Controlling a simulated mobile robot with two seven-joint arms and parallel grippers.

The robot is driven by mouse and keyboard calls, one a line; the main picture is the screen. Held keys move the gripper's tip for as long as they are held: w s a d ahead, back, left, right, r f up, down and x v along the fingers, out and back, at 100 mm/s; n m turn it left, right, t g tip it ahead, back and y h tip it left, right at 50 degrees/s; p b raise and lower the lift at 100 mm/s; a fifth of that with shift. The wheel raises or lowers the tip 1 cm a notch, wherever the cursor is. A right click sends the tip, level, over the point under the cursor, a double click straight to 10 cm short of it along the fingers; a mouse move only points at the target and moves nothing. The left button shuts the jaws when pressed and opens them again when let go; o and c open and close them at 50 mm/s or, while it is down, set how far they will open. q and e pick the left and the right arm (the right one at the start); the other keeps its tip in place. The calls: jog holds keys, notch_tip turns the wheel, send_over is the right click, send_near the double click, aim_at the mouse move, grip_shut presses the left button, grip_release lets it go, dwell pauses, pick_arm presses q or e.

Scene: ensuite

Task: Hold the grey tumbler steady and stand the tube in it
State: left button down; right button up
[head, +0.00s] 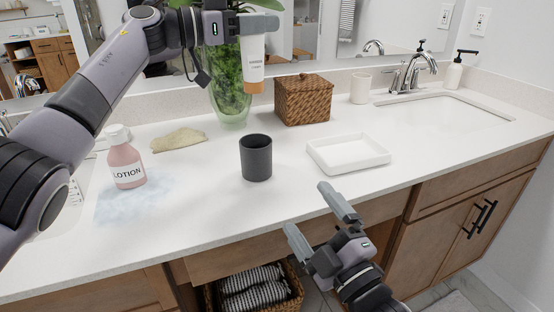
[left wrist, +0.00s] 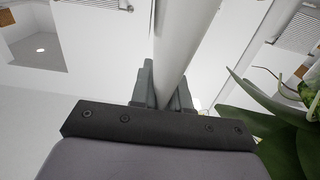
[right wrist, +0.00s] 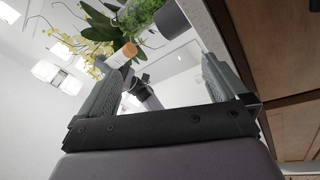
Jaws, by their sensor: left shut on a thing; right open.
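The dark grey tumbler (head: 256,160) stands upright and looks empty on the white counter; it also shows at the top of the right wrist view (right wrist: 171,20). My left gripper (head: 262,26) is shut on the white tube (head: 253,62), which hangs with its orange cap down, above and behind the tumbler. The tube also shows between the fingers in the left wrist view (left wrist: 175,45). My right gripper (head: 318,211) is open and empty, in front of the counter's front edge, to the right of and nearer than the tumbler. It is apart from the tumbler.
A white tray (head: 347,152) lies right of the tumbler. A pink lotion bottle (head: 124,160), a beige cloth (head: 179,140) and a bluish spill or powder patch (head: 130,200) are on the left. A glass vase (head: 230,108) with plants and a wicker box (head: 303,99) stand behind.

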aim_at(252, 143)
jog(key=w+a+r+n, duration=0.1)
jog(key=a+n, duration=0.1)
jog(key=n, duration=0.2)
jog(key=w+a+r+n+g, duration=0.1)
jog(key=a+n, duration=0.1)
jog(key=n, duration=0.3)
jog(key=w+a+r+n+g+y, duration=0.1)
jog(key=w+a+n, duration=0.1)
jog(key=n, duration=0.3)
jog(key=shift+a, duration=0.55)
jog(key=w+n+h, duration=0.1)
jog(key=n, duration=0.1)
jog(key=w+n+h, duration=0.1)
jog(key=n, duration=0.1)
jog(key=w+d+f+n+h, duration=0.1)
jog(key=n, duration=0.2)
jog(key=shift+w+d, duration=0.1)
jog(key=shift+w+d+r+n+h, duration=0.1)
jog(key=shift+w+d+n+h, duration=0.15)
jog(key=shift+w+n+h, duration=0.25)
jog(key=shift+x, duration=5.8)
jog(key=shift+r, duration=0.1)
jog(key=c, duration=1.2)
pick_arm(q)
jog(key=shift+f, duration=6.15)
pick_arm(e)
jog(key=shift+o, duration=0.2)
